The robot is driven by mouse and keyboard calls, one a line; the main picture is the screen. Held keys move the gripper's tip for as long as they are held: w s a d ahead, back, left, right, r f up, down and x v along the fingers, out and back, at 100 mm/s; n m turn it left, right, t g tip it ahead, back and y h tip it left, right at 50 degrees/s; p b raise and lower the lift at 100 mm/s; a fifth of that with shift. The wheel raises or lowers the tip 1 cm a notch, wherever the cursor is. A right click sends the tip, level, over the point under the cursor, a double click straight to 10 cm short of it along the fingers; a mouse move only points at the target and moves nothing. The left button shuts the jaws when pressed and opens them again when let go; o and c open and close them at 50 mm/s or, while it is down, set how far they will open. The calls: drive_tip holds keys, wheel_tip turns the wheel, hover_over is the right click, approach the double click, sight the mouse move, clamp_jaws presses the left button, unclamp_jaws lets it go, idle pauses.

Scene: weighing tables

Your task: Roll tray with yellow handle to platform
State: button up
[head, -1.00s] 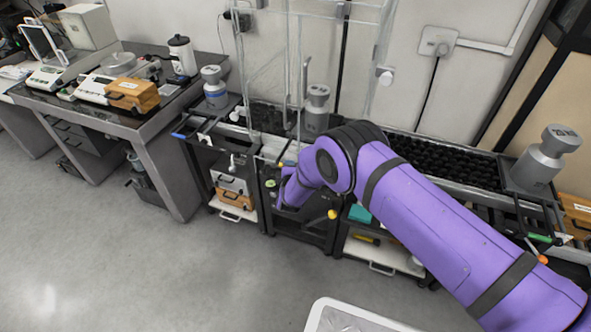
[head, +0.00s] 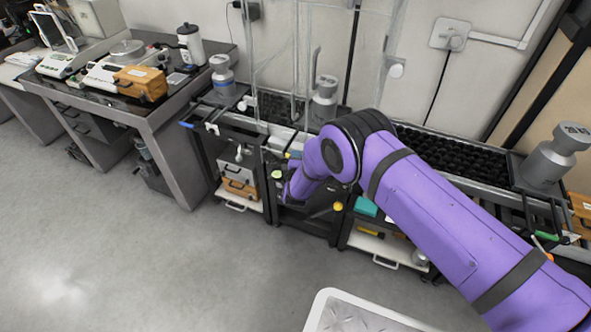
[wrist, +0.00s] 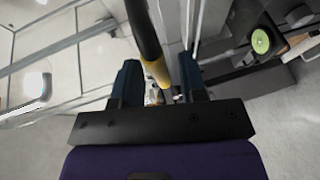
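In the wrist view a black bar with a yellow band (wrist: 157,70) runs down between the two fingers of my gripper (wrist: 160,80). The fingers stand apart, with a gap on each side of the bar. In the head view my purple arm hides the gripper and most of the tray with the yellow handle. A yellow tip (head: 338,206) shows just right of my forearm. A grey weight (head: 325,100) stands upright on the roller line behind my arm, inside the clear frame. Which tray bears it is hidden.
A blue-handled tray (head: 190,125) with a grey weight (head: 222,76) is at the line's left end. A large weight (head: 549,157) stands at the right end, near a green handle (head: 548,237). A bench (head: 150,115) with scales stands left. The floor (head: 150,265) in front is clear.

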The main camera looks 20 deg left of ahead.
drive_tip(key=v, duration=0.9)
drive_tip(key=shift+s, duration=0.25)
